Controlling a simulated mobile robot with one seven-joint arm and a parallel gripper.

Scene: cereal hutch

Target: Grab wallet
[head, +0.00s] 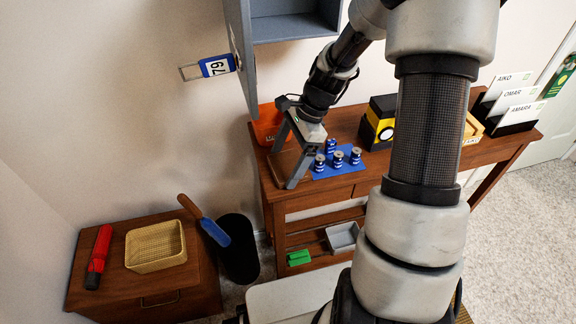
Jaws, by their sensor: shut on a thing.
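My gripper (283,168) is over the left end of the wooden hutch table (340,187), with its two fingers well apart. A flat brown thing (286,160) shows between the fingers, and the gripper is shut on it. It looks like the wallet, but it is small and partly hidden by the fingers. I cannot tell whether it rests on the table top or is lifted.
Blue cans (355,156) stand on a blue mat right of my gripper. An orange container (267,122) is behind it. An open grey cabinet door (240,55) hangs above. A black-and-yellow box (380,120) and card holder (510,110) are farther right.

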